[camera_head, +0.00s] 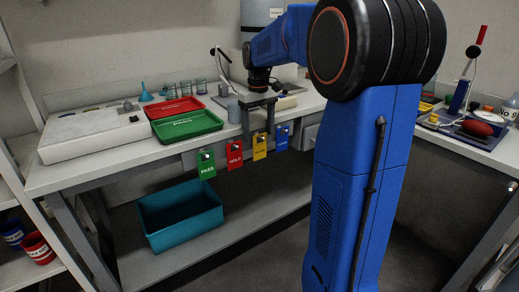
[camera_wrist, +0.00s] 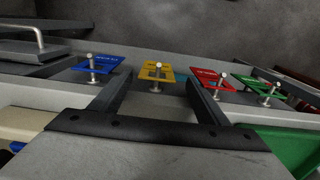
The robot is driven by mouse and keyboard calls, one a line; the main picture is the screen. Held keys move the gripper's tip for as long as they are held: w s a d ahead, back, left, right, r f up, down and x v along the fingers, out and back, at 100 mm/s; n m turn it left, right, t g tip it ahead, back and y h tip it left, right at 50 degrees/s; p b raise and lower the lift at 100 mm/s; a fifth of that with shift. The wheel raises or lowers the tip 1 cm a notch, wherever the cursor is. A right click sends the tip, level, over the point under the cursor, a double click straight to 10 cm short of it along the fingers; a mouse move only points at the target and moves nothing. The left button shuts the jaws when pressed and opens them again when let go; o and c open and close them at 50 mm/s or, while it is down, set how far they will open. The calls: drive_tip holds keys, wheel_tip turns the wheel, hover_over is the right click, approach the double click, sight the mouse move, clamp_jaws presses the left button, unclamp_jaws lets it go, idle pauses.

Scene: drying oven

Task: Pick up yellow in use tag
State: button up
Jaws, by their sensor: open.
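The yellow tag (camera_head: 260,147) hangs from a peg on the front edge of the bench, between the red tag (camera_head: 234,155) and the blue tag (camera_head: 282,138). Its lettering is too small to read. In the wrist view the yellow tag (camera_wrist: 156,73) lies ahead between my two fingers, with its round-headed metal peg in front. My gripper (camera_wrist: 158,88) is open and empty, its fingers to either side of the peg. In the head view my gripper (camera_head: 257,112) is over the bench's front edge, just above the yellow tag.
A green tag (camera_head: 206,165) hangs at the left end of the row. Green (camera_head: 187,126) and red (camera_head: 174,107) trays lie on the bench, left of my gripper. A teal bin (camera_head: 180,217) sits on the shelf below.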

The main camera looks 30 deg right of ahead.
sight(260, 147)
drive_tip(key=shift+d+f, duration=0.15)
drive_tip(key=shift+f, duration=1.65)
drive_tip(key=shift+d+f, duration=0.1)
drive_tip(key=shift+f, duration=1.7)
drive_tip(key=shift+c, duration=0.6)
drive_tip(key=c, duration=1)
